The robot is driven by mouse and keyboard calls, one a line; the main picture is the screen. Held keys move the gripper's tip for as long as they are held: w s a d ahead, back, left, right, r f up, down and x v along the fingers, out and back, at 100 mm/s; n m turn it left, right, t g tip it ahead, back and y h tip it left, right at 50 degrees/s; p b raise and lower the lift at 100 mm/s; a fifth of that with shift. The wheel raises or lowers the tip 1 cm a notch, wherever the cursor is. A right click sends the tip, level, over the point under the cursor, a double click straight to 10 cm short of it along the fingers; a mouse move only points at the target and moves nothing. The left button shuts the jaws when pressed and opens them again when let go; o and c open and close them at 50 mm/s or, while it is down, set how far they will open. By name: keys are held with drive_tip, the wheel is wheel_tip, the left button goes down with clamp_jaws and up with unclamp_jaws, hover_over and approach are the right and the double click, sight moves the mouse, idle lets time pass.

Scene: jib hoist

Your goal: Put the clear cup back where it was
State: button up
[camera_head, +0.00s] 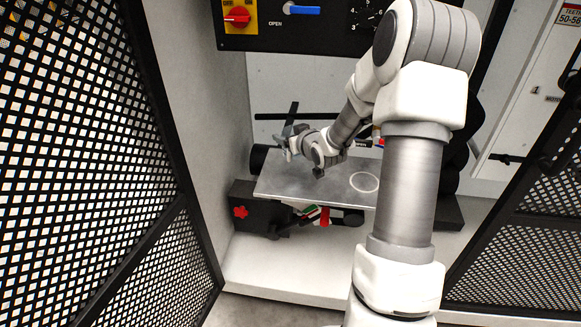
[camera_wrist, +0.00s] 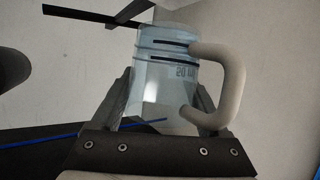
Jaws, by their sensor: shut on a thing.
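The clear cup (camera_wrist: 165,75) has dark bands, a printed marking and a pale handle (camera_wrist: 235,85) on its right side. It stands between the fingers of my gripper (camera_wrist: 163,108), which is shut on it. In the head view my gripper (camera_head: 287,146) is over the left back part of a grey metal shelf (camera_head: 300,187). The cup is hard to make out there. A pale ring mark (camera_head: 364,182) lies on the right part of the shelf, with nothing standing in it.
A dark bar (camera_head: 300,116) runs behind the gripper. Black mesh panels (camera_head: 85,140) stand left and right.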

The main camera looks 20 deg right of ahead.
wheel_tip(320, 180, down, 8)
drive_tip(key=b, duration=0.2)
drive_tip(key=shift+f+b, duration=0.15)
drive_tip(key=shift+b, duration=0.15)
drive_tip(key=shift+f, duration=0.25)
drive_tip(key=o, duration=1.4)
drive_tip(key=shift+r, duration=0.15)
drive_tip(key=shift+r, duration=0.15)
drive_tip(key=p+v, duration=0.3)
drive_tip(key=v, duration=0.9)
